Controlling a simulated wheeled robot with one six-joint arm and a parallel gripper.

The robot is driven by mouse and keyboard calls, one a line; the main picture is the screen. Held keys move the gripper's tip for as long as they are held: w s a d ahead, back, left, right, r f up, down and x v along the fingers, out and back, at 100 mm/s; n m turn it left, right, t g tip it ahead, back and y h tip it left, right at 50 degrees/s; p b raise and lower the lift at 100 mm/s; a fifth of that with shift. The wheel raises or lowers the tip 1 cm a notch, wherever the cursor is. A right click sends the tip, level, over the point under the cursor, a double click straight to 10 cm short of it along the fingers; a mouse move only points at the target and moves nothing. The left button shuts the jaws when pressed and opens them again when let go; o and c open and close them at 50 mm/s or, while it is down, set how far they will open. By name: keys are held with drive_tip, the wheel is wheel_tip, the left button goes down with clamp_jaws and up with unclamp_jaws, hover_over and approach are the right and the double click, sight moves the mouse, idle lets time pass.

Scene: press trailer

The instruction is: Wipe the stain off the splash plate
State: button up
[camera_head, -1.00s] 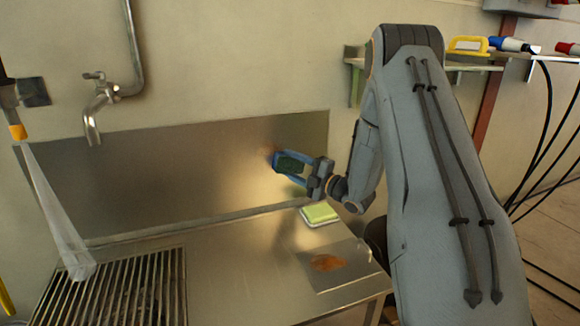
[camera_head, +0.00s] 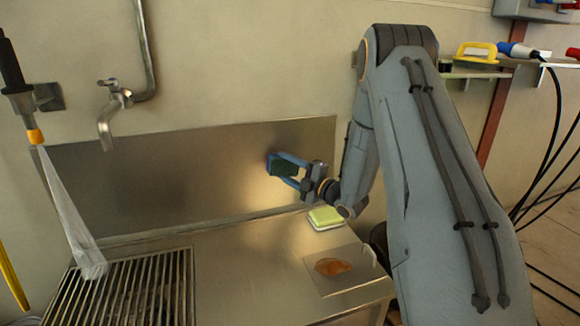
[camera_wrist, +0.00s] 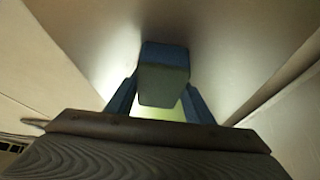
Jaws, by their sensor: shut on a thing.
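The splash plate (camera_head: 180,170) is a long brushed-metal sheet on the wall behind the counter. My gripper (camera_head: 284,168), with blue fingers, is shut on a dark green scrub pad (camera_head: 286,170) at the plate's right part. The pad looks to be against or very near the plate; contact is not clear. No stain shows on the visible metal around the pad; the patch behind it is hidden. In the wrist view, the pad (camera_wrist: 164,82) sits between the blue fingers, facing the grey metal.
A yellow-green sponge (camera_head: 325,216) in a pale dish stands below my gripper. A board (camera_head: 322,287) with an orange-brown patch (camera_head: 332,267) lies at the counter's right. A tap (camera_head: 112,105), a hanging sprayer (camera_head: 36,137) and a slatted grate (camera_head: 120,290) are at the left.

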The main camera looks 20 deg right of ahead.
sight(270, 171)
drive_tip(key=shift+s+a+p, duration=0.1)
drive_tip(key=shift+a+p, duration=0.2)
drive_tip(key=shift+a, duration=1)
drive_tip(key=shift+a+p, duration=0.3)
drive_tip(key=shift+a, duration=1.35)
drive_tip(key=shift+a+r+p, duration=0.1)
drive_tip(key=shift+r+p, duration=0.7)
drive_tip(key=shift+r, duration=0.3)
drive_tip(key=shift+w+d, duration=0.2)
drive_tip(key=shift+d, duration=2.2)
drive_tip(key=shift+s+d, duration=0.2)
drive_tip(key=shift+d, duration=2.7)
drive_tip(key=s+p, duration=0.3)
drive_tip(key=s, duration=0.3)
drive_tip(key=shift+p, duration=0.3)
